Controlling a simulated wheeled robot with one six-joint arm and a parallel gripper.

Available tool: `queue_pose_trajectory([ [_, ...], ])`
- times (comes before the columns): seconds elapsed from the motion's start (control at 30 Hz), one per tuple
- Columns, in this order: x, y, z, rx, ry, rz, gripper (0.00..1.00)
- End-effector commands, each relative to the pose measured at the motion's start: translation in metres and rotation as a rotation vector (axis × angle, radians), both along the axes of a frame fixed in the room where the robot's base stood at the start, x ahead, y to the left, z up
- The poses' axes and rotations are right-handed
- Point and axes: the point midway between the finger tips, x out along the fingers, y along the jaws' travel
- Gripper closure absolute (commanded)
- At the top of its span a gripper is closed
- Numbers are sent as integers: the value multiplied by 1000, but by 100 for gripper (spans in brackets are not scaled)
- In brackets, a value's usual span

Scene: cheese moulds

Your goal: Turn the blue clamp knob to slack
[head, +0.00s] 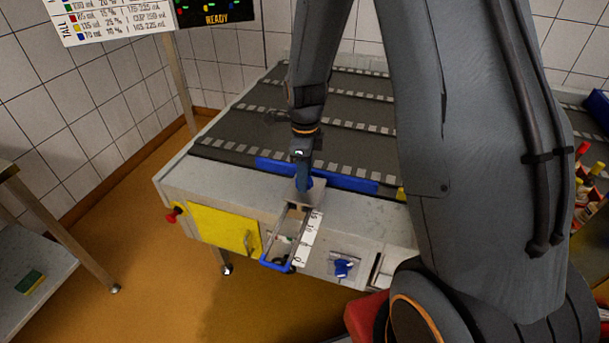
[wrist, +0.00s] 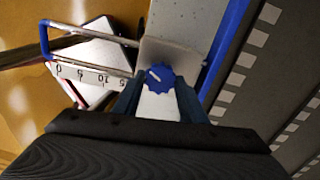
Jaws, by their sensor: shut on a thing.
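The blue clamp knob (wrist: 160,77) sits on a pale metal bracket in the wrist view, with a white pointer line on its top. My gripper (wrist: 158,92) is shut on the knob, a dark finger on each side. In the head view my gripper (head: 303,180) reaches down to the bracket at the table's front edge, and the knob is mostly hidden by it. A white scale (wrist: 88,74) with black numbers lies beside the bracket, along a rail frame with a blue end bar (head: 276,266).
The table carries a dark belt (head: 340,100) with white dashed strips and a blue guide bar (head: 345,182). A second blue knob (head: 343,267), a yellow panel (head: 225,228) and a red button (head: 174,215) are on the front face. Bottles (head: 583,175) stand at right.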

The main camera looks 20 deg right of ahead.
Motion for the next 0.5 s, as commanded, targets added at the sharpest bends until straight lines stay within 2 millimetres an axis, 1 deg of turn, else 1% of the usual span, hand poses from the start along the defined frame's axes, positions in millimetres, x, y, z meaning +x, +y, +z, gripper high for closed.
queue_pose_trajectory([
  [0.27,0,0,1,0,1,104,84],
  [0.5,0,0,1,0,1,299,84],
])
